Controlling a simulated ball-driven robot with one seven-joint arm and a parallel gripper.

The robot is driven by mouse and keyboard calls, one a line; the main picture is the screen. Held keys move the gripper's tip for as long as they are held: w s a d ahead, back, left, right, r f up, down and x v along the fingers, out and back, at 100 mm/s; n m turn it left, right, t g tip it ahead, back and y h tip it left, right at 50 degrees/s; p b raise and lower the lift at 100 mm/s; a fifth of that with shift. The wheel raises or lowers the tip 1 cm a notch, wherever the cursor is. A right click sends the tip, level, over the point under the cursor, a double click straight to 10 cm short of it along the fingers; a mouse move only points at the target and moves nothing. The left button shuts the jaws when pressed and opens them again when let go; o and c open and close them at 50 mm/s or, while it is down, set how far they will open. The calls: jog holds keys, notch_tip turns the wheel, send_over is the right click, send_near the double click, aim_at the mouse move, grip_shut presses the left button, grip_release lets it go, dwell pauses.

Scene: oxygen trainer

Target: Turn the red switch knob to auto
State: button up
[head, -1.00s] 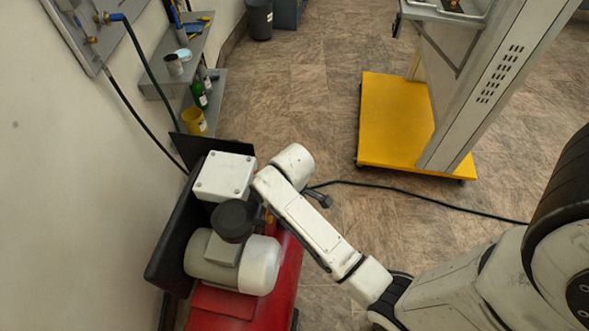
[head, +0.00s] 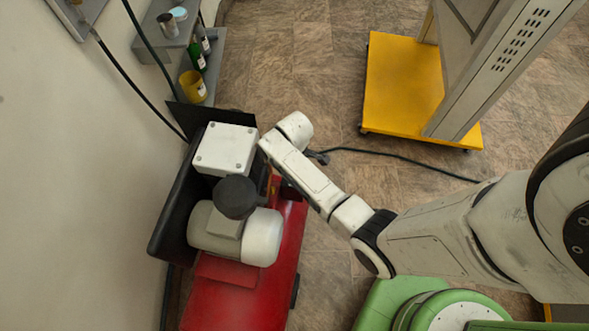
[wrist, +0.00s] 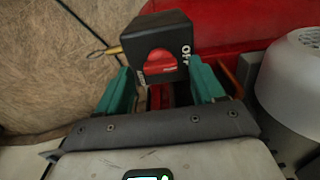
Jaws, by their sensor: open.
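The red switch knob (wrist: 160,62) sits on the face of a black switch box (wrist: 178,28) in the wrist view. The knob's exact setting is unclear. My gripper (wrist: 163,85) is open, its two teal fingers apart below the knob on either side. The fingers look empty and do not visibly touch the knob. In the head view the knob is not visible, and my fingers cannot be made out beside the compressor.
A red compressor tank (head: 235,300) carries a pale motor (head: 262,238) and a white-lidded box (head: 224,150), close by my forearm. A yellow wheeled base (head: 400,85) stands at upper right. A black cable (head: 400,153) crosses the floor. A wall shelf (head: 170,45) holds small containers.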

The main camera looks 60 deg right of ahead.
jog(key=shift+f, duration=0.5)
jog(key=c, duration=1.1)
